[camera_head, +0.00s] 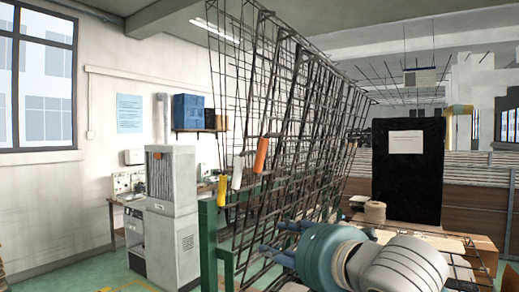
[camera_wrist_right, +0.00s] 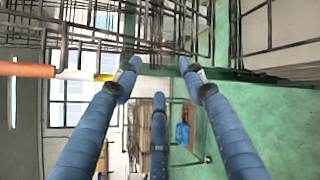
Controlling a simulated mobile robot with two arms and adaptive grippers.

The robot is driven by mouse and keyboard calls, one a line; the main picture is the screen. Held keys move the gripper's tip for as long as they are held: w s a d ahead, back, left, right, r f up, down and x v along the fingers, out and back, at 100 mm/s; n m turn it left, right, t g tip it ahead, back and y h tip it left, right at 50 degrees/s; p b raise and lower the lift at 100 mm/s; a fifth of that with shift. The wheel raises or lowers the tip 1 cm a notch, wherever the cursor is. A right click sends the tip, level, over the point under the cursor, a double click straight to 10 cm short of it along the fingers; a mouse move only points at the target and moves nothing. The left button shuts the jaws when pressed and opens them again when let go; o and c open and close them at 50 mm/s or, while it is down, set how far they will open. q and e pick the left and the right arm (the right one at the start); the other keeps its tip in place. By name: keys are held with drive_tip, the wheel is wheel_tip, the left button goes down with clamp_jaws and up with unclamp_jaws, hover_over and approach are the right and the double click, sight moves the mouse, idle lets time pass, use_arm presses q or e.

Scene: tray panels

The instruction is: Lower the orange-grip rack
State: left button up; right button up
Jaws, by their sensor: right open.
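The orange grip (camera_head: 261,154) is on the end of a bar of one wire rack (camera_head: 330,130), among several racks standing raised and tilted. A white grip (camera_head: 238,172) and a yellow grip (camera_head: 222,190) are to its left and lower. My right gripper (camera_head: 274,240) is open, below and slightly right of the orange grip, apart from it. In the right wrist view the orange grip (camera_wrist_right: 28,69) lies at the left edge, outside my spread blue fingers (camera_wrist_right: 160,78). The yellow grip (camera_wrist_right: 104,77) shows partly behind the left finger. My left gripper is out of view.
A green frame (camera_head: 208,240) stands below the racks. A grey cabinet (camera_head: 172,215) is to the left. A black panel (camera_head: 408,165) and a table (camera_head: 478,248) are at right. Wire bars run close around my right fingers.

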sight(262, 149)
drive_tip(key=s+r+n+t, duration=0.1)
drive_tip(key=s+r+n, duration=0.25)
drive_tip(key=r, duration=0.55)
drive_tip(key=s+r+n+t, duration=0.1)
drive_tip(key=s+r+n, duration=0.1)
drive_tip(key=r+n, duration=0.5)
drive_tip(key=w+a+r+p, duration=0.1)
drive_tip(key=w, duration=0.2)
drive_tip(key=w+a+m+p, duration=0.1)
drive_tip(key=w+p, duration=0.1)
drive_tip(key=w+a+r+m+p, duration=0.1)
drive_tip(key=w+a+p, duration=0.1)
drive_tip(key=w, duration=0.1)
drive_tip(key=shift+w+r+y, duration=0.3)
drive_tip(key=shift+r+y, duration=0.05)
drive_tip(key=shift+y, duration=0.05)
drive_tip(key=shift+w+a+f, duration=0.15)
drive_tip(key=shift+w, duration=0.55)
clamp_jaws()
